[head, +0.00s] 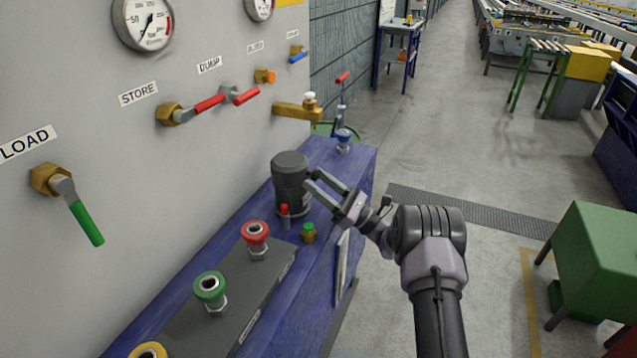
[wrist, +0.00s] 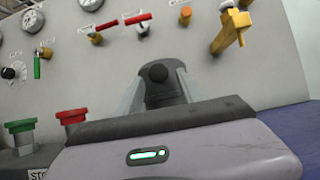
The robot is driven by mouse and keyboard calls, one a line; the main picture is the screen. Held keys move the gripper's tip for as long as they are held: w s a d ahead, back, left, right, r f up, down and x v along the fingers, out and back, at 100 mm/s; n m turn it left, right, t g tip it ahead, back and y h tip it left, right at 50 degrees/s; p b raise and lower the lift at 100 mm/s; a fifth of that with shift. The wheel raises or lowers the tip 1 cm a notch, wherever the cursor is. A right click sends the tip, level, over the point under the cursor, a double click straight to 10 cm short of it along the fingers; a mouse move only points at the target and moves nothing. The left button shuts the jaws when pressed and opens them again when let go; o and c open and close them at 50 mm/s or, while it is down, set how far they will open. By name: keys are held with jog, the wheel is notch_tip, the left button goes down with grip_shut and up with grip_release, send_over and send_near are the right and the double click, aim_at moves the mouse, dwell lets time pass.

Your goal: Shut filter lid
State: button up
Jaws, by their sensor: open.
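The dark grey filter canister (head: 291,196) stands upright on the blue bench. Its round, darker lid (head: 290,161) sits over the top; I cannot tell whether it is fully shut. My gripper (head: 312,183) is open at the right side of the canister, its fingers reaching left at about the height just below the lid. The fingers look close to the canister, but contact is not clear. The lower part of the canister is hidden in the wrist view.
A small red-topped part (head: 284,212) and a green-capped brass fitting (head: 308,232) stand near the canister. Red (head: 255,236) and green (head: 210,289) buttons sit on a grey box in front. Valve handles project from the left wall panel. Open floor lies right of the bench.

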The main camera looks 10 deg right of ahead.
dwell(0.4)
jog(key=p+v, duration=0.2)
jog(key=v, duration=1.5)
jog(key=shift+d+p, duration=0.2)
jog(key=shift+p, duration=0.15)
